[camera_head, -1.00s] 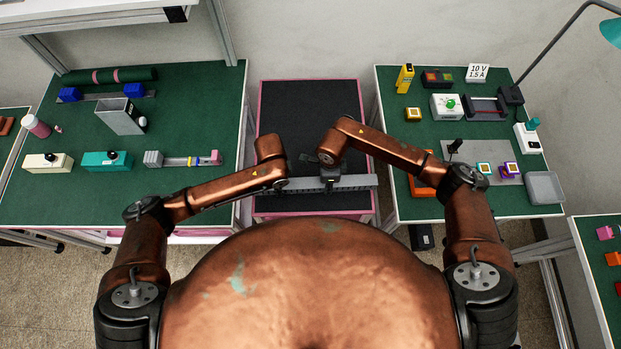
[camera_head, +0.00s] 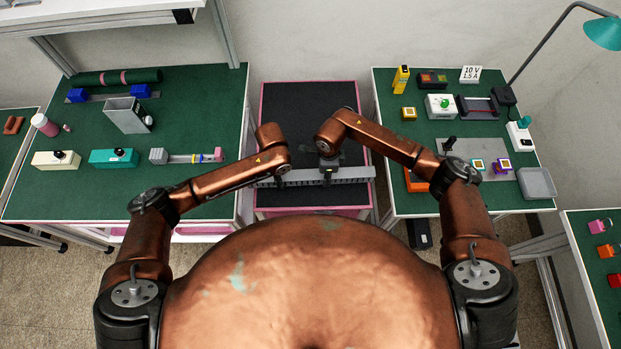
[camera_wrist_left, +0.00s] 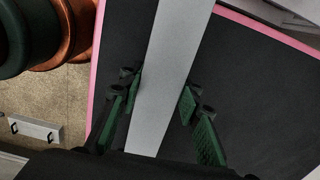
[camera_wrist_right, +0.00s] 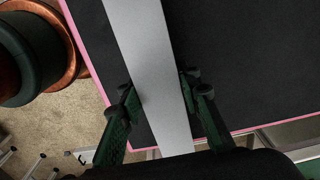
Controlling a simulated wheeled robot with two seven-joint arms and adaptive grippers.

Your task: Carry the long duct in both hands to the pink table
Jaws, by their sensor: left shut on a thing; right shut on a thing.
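The long grey duct (camera_head: 352,174) lies crosswise over the near part of the pink-edged table with the black top (camera_head: 305,110). In the head view my left gripper (camera_head: 279,176) is at the duct's left part, largely hidden by my arm. My right gripper (camera_head: 327,176) is shut on the duct right of its middle. In the left wrist view the duct (camera_wrist_left: 170,70) runs between the green fingers of my left gripper (camera_wrist_left: 160,115). In the right wrist view the duct (camera_wrist_right: 148,70) runs between the fingers of my right gripper (camera_wrist_right: 160,105). I cannot tell whether the duct touches the tabletop.
A green-topped table (camera_head: 190,95) on the left carries several boxes and a grey bin (camera_head: 123,114). Another green-topped table (camera_head: 422,130) on the right holds instruments, a grey tray (camera_head: 537,183) and a lamp (camera_head: 603,33). The black top behind the duct is clear.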

